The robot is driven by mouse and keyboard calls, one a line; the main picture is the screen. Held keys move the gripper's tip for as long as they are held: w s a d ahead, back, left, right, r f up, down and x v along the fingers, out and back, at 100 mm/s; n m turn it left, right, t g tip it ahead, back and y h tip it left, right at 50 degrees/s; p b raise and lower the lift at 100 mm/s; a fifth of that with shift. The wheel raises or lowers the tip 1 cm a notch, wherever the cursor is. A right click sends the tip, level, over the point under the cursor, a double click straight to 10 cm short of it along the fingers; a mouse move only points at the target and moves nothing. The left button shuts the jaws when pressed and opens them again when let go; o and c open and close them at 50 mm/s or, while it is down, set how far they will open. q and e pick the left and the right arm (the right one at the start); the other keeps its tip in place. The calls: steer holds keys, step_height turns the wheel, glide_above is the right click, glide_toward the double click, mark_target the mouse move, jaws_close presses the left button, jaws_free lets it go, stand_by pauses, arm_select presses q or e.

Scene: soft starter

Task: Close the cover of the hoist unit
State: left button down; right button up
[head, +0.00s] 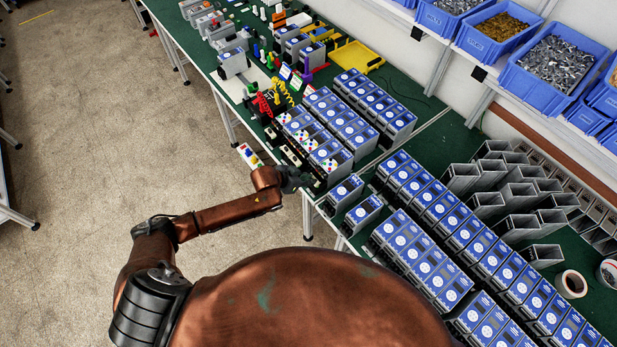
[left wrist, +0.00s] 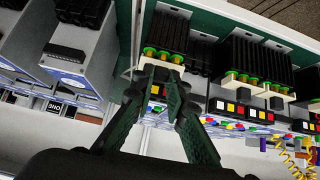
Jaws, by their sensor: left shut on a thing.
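Several grey box units with coloured buttons stand along the front of the green bench; one of them (head: 336,158) is close to my left gripper in the head view. My left gripper (head: 308,181) is low at the bench's front edge. In the left wrist view its dark fingers (left wrist: 160,78) close together on a pale part of a unit, which I take for the hoist unit (left wrist: 165,45). This unit has black rods with green and yellow ends and a panel of coloured buttons. The fingers hide the gripped part, so I cannot tell how far the cover is closed. My right gripper is not in view.
Rows of blue-faced units (head: 430,262) crowd the bench to the right of my gripper. Empty grey housings (head: 490,205) stand behind them. Blue bins (head: 553,72) of small parts sit on a shelf above. Open floor (head: 120,150) lies left of the bench.

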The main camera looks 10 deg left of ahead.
arm_select(q)
steer(key=shift+f, duration=0.1)
stand_by(0.3)
steer(key=c, duration=1.9)
jaws_free()
steer(key=shift+c, duration=0.2)
steer(key=v, duration=1.2)
